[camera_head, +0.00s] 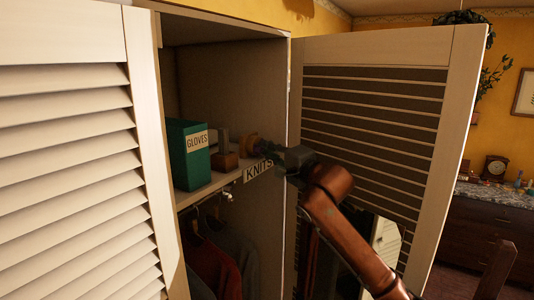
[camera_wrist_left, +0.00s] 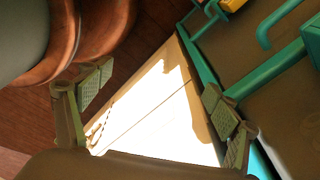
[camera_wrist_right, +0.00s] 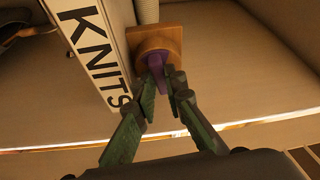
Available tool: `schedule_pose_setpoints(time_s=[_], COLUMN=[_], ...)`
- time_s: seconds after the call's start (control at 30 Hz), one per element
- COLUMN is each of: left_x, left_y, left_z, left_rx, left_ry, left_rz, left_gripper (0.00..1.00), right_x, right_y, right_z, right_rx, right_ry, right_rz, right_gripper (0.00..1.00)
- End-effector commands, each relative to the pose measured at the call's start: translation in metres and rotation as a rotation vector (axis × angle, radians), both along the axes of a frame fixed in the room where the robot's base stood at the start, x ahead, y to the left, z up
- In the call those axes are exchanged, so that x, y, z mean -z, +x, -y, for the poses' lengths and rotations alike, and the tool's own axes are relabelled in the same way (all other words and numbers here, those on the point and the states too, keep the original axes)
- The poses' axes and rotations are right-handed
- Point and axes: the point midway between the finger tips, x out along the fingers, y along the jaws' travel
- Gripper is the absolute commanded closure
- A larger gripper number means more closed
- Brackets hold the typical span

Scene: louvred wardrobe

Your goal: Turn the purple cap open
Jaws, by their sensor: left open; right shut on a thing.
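The purple cap (camera_wrist_right: 157,66) sits on the face of a square wooden block (camera_wrist_right: 172,40) in the right wrist view. My right gripper (camera_wrist_right: 164,88) is shut on the cap, its fingers hiding part of it. In the head view my right gripper (camera_head: 282,158) is at the wardrobe shelf, close to the block (camera_head: 250,143), and the cap is hard to make out there. My left gripper (camera_wrist_left: 155,100) is open and empty in the left wrist view, away from the cap. It is not in the head view.
A KNITS label (camera_head: 258,171) is at the shelf's front, close beside my right gripper. A green GLOVES box (camera_head: 189,155) stands left on the shelf (camera_head: 205,190). Clothes (camera_head: 212,255) hang below. The open louvred door (camera_head: 370,120) stands right of the shelf.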

Motion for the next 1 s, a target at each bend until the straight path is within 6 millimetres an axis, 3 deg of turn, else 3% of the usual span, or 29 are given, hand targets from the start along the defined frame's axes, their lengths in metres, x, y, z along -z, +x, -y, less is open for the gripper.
schedule_pose_setpoints(time_s=[0.5,1.0], left_x=[0.016,0.016], left_y=[0.000,-0.001], left_z=[0.000,0.000], left_rx=[0.000,0.000], left_ry=[0.000,0.000], left_rz=[-0.001,-0.001], left_gripper=[0.17,0.17], right_x=[0.005,0.005], right_y=[0.002,0.002], right_z=[0.001,0.001], right_rx=[0.000,0.001], right_ry=[-0.210,-0.273], right_rz=[0.286,0.373], right_gripper=[1.00,1.00])
